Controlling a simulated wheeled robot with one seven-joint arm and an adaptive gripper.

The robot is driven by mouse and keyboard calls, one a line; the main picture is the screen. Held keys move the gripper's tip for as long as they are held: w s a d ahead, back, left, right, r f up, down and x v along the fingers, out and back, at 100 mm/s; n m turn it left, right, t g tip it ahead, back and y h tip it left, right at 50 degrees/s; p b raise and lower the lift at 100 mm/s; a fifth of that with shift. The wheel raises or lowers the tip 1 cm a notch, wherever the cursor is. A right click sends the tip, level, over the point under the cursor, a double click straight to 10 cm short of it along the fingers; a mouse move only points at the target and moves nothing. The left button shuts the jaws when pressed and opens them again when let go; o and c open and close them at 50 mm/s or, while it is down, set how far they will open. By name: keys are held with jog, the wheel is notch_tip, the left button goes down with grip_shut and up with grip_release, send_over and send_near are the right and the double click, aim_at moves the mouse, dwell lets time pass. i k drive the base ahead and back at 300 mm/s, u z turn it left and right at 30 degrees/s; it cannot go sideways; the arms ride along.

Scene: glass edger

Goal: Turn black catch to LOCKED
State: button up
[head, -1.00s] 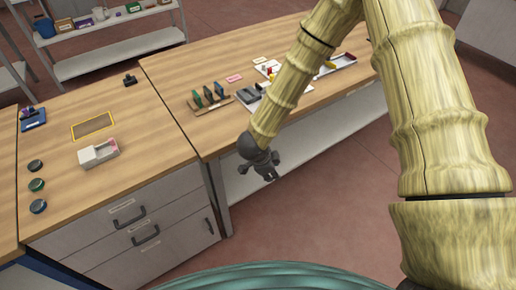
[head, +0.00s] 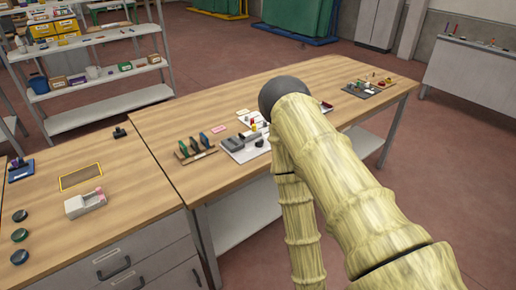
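No LOCKED marking can be read in the head view, and I cannot tell for certain which part is the black catch. A small black fitting (head: 120,132) stands near the back edge of the left bench. A small dark part (head: 259,143) also sits on a white board (head: 237,153) on the middle bench, next to a grey block. My arm crosses in front of the middle bench and hides part of its top. My gripper is outside the picture; the arm runs out at the bottom edge.
The middle bench (head: 165,118) carries a rack of upright pieces (head: 195,150) and a dark plate (head: 370,90). Shelves (head: 110,118) stand behind.

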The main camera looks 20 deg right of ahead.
aim_at(259, 144)
jog(key=u, duration=0.15)
jog(key=k, duration=0.3)
jog(key=z, duration=0.95)
jog(key=i, duration=0.9)
jog(key=u, duration=0.7)
